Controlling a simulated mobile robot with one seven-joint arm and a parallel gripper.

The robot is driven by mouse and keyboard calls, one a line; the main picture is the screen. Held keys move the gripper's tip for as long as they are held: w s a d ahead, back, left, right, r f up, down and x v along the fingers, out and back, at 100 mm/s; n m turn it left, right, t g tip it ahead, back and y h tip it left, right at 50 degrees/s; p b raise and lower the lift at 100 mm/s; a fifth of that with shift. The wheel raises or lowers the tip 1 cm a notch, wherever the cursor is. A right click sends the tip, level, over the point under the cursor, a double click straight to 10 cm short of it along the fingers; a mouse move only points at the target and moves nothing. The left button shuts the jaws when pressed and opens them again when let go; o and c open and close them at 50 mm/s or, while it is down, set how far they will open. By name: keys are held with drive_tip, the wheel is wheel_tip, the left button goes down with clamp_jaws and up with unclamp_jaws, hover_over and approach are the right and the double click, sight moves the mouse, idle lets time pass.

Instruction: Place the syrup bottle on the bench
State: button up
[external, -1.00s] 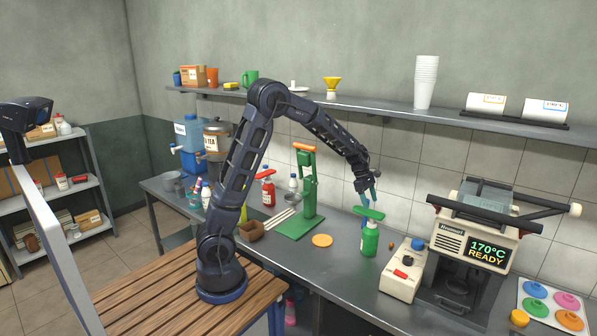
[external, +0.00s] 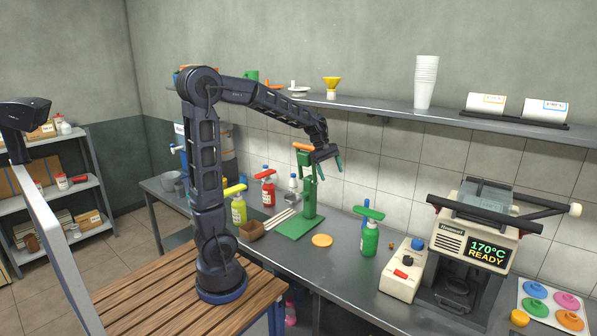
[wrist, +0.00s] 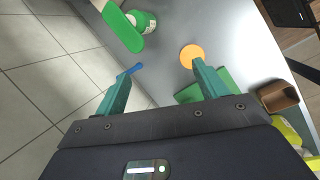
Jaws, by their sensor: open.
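A green syrup bottle (external: 370,240) with a flat green pump top stands upright on the grey bench (external: 338,265), left of the white control box. In the wrist view the green bottle (wrist: 143,22) is near the top, beyond my fingers. My gripper (external: 329,167) is open and empty, raised above the bench near the green press and clear of the bottle. In the wrist view my gripper's teal fingers (wrist: 161,72) are spread with nothing between them. A red pump bottle (external: 268,192) and a yellow pump bottle (external: 238,210) stand further left on the bench.
The green press (external: 309,190) stands close below my gripper. An orange disc (external: 322,240) lies on the bench, and a brown box (external: 252,231) is to the left. The white control box (external: 401,270) and the sealing machine (external: 470,245) stand right of the bottle. A wall shelf (external: 385,107) runs above.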

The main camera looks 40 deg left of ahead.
drive_tip(key=s+a+m+t+y, duration=0.1)
drive_tip(key=s+a+m, duration=0.5)
drive_tip(key=s, duration=0.6)
drive_tip(key=s+a+r+m+t+y, duration=0.1)
drive_tip(key=s+a+m+t+y, duration=0.1)
drive_tip(key=s+a+m, duration=0.4)
drive_tip(key=s+a+y, duration=0.1)
drive_tip(key=s+a, duration=0.4)
drive_tip(key=s, duration=0.2)
drive_tip(key=shift+s, duration=0.2)
